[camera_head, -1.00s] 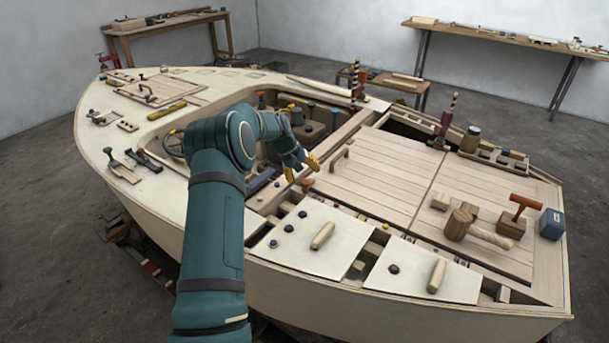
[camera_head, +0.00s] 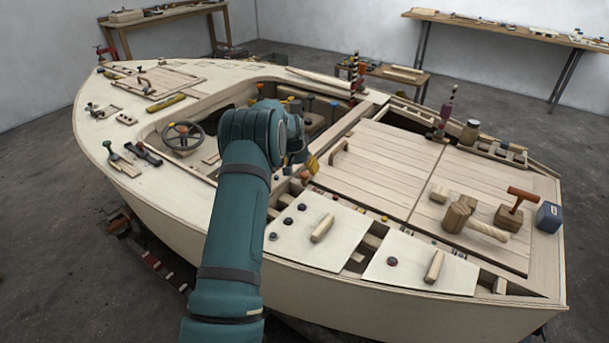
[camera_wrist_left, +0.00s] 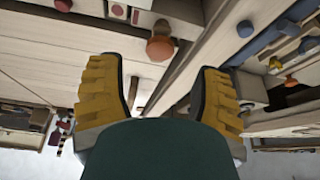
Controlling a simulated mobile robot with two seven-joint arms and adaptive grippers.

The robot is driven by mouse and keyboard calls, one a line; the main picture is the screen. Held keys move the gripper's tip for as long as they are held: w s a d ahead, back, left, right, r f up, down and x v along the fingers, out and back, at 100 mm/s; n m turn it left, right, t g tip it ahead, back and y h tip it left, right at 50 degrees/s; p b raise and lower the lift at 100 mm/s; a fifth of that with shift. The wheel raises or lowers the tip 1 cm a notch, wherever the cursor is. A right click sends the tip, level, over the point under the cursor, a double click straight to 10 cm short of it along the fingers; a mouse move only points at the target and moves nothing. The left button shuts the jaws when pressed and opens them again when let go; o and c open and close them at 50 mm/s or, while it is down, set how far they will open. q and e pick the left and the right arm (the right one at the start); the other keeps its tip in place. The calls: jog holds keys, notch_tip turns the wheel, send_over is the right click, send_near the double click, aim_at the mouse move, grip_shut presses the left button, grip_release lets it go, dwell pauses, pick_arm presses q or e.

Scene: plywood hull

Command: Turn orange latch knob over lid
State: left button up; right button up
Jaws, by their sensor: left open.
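The orange latch knob (camera_head: 305,178) sits by the near-left edge of the planked hatch lid (camera_head: 385,165). In the left wrist view the orange knob (camera_wrist_left: 160,46) is round-topped on a short stem, ahead of and between the finger pads, touching neither. My left gripper (camera_head: 311,162) shows only in part in the head view, its yellow finger close above the knob; the wrist and forearm hide the rest. In the left wrist view my left gripper (camera_wrist_left: 160,72) is open and empty, both yellow ribbed pads spread wide. My right gripper is not in view.
White panels with handles (camera_head: 322,228) lie nearer, with dark knobs on them. A curved handle (camera_head: 340,152) rises from the planked lid close to my gripper. A mallet (camera_head: 460,213), an orange-handled tool (camera_head: 520,198) and a blue box (camera_head: 549,217) stand at the right.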

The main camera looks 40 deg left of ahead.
aim_at(305, 174)
pick_arm(q)
jog(key=shift+x, duration=2.35)
